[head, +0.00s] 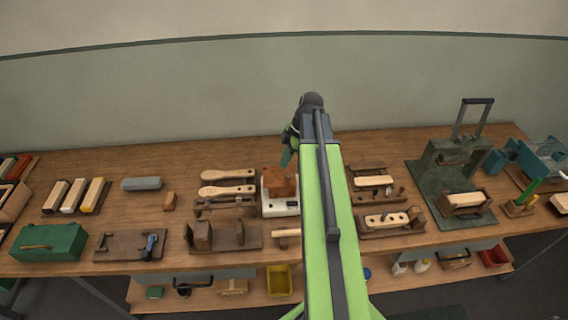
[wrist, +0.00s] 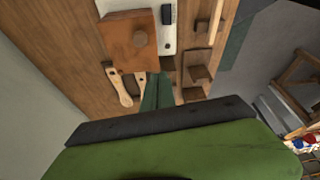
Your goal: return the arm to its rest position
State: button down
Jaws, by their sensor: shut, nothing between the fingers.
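My arm (head: 322,200) is green and grey and reaches out over the middle of the wooden workbench (head: 130,208). My gripper (head: 286,158) hangs from the arm's far end, its dark green fingers together. In the wrist view the gripper's fingers (wrist: 157,92) show side by side with nothing held. They are near a brown wooden block (wrist: 128,42) on a white device (wrist: 168,45). The same block (head: 279,181) and device (head: 280,208) show just below the gripper in the head view. The gap between fingers and block cannot be judged exactly.
Wooden paddles (head: 228,190), a green box (head: 48,242) and a wooden jig (head: 222,236) stand to the left. A dark press (head: 455,180) with a tall handle stands to the right. The wall (head: 200,90) is behind the bench. A lower shelf holds a yellow bin (head: 280,281).

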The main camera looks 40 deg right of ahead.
jog(key=w+a+f+n+b, duration=0.15)
jog(key=w+a, duration=0.25)
jog(key=a, duration=0.8)
jog(key=s+a+f+m+h+b, duration=0.2)
jog(key=a+m, duration=0.5)
jog(key=a, duration=0.1)
jog(key=s+a+f+m+g+h+b, duration=0.1)
jog(key=s+a+f+m+b, duration=0.1)
jog(key=a+m, duration=0.6)
jog(key=shift+s+a+f+h, duration=0.2)
jog(key=shift+s+a+h, duration=0.1)
jog(key=shift+a+h, duration=0.1)
